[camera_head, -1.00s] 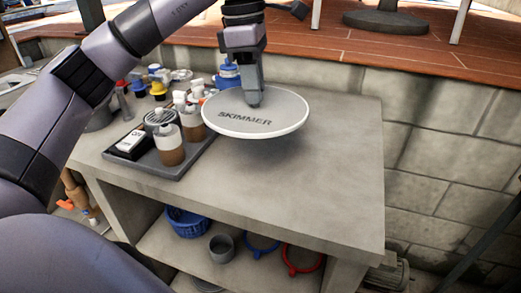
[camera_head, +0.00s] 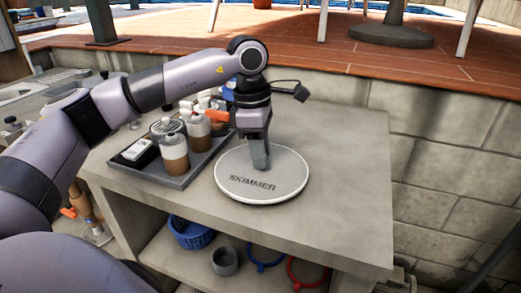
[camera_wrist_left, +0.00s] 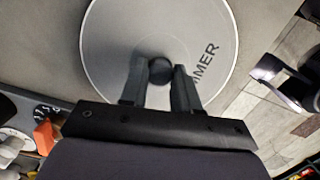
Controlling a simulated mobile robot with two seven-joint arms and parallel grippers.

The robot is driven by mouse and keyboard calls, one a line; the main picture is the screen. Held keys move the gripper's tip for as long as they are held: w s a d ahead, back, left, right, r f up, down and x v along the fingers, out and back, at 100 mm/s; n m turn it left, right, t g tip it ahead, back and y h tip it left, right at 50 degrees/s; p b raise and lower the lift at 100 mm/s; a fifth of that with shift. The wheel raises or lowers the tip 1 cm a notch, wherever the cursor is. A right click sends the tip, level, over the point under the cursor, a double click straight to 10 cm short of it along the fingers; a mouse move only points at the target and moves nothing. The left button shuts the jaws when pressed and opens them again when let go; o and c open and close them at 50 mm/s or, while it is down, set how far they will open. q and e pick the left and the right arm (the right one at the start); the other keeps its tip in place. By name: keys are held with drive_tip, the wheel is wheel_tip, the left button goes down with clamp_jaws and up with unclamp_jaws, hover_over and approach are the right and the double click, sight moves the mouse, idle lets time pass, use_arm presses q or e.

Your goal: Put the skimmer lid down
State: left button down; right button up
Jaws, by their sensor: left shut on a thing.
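The skimmer lid (camera_head: 285,178) is a round light grey disc with dark "SKIMMER" lettering. In the head view it lies flat at the level of the grey bench top (camera_head: 345,190), right of the dark tray; I cannot tell whether its whole rim touches. My left gripper (camera_head: 260,165) points down at the lid's middle and is shut on its knob. In the left wrist view the lid (camera_wrist_left: 110,45) fills the top, with the dark round knob (camera_wrist_left: 159,68) between the fingers of the left gripper (camera_wrist_left: 160,75). My right gripper is not in view.
A dark tray (camera_head: 180,181) with brown-and-white bottles (camera_head: 174,152) and a small box stands just left of the lid. The bench top to the right is clear. A shelf below holds a blue basket (camera_head: 190,232) and a grey cup (camera_head: 225,261). A block wall (camera_head: 435,150) rises behind.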

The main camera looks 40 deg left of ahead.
use_arm(q)
drive_tip(key=c, duration=1.2)
unclamp_jaws()
drive_tip(key=shift+f, duration=0.15)
drive_tip(key=shift+c, duration=0.2)
drive_tip(key=o, duration=0.4)
drive_tip(key=shift+r, duration=0.25)
drive_tip(key=r, duration=0.8)
drive_tip(key=a+r+p, duration=0.1)
drive_tip(key=r, duration=0.2)
drive_tip(key=shift+s+a+r, duration=0.1)
drive_tip(key=shift+s+r, duration=0.25)
drive_tip(key=shift+r, duration=0.05)
